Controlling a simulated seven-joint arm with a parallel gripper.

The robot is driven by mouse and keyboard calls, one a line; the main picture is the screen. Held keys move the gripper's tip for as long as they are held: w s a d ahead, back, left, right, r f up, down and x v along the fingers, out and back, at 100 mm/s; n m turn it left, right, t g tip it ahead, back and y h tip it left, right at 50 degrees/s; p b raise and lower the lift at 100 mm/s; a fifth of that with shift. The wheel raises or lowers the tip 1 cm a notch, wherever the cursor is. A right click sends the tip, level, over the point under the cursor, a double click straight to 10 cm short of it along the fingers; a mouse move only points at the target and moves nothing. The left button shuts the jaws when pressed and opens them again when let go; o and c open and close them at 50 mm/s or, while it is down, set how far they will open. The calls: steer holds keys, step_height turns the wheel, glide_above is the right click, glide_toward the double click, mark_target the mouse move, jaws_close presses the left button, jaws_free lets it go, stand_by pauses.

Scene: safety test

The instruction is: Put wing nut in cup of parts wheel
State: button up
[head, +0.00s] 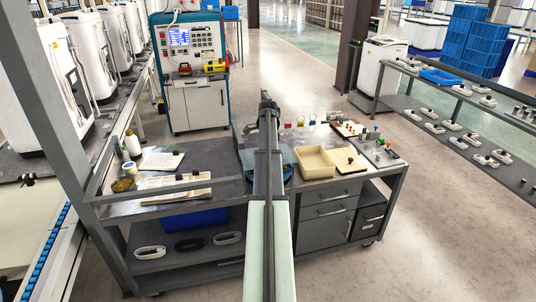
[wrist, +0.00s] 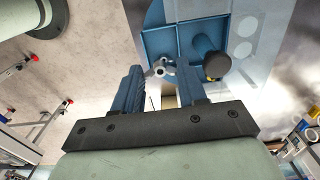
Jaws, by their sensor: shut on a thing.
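My gripper (wrist: 161,76) is shut on a small grey metal wing nut (wrist: 158,67), held at the fingertips in the wrist view. The blue parts wheel (wrist: 187,12) lies beyond the fingertips, with flat compartments split by raised walls. A blue post with a dark, yellow-edged knob (wrist: 217,65) stands on it, to the right of the nut. The nut overlaps the wheel's near edge in the picture; its height above it is hard to judge. In the head view my arm hides most of the wheel (head: 288,173) and the gripper's fingers.
The grey workbench (head: 225,190) holds a cream tray (head: 318,162) right of the wheel and papers and bottles at left. A clear panel with round holes (wrist: 242,48) lies beside the wheel. Small colored items (head: 300,123) stand along the bench's back edge.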

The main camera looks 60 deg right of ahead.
steer(key=shift+f, duration=4.45)
steer(key=o, duration=1.1)
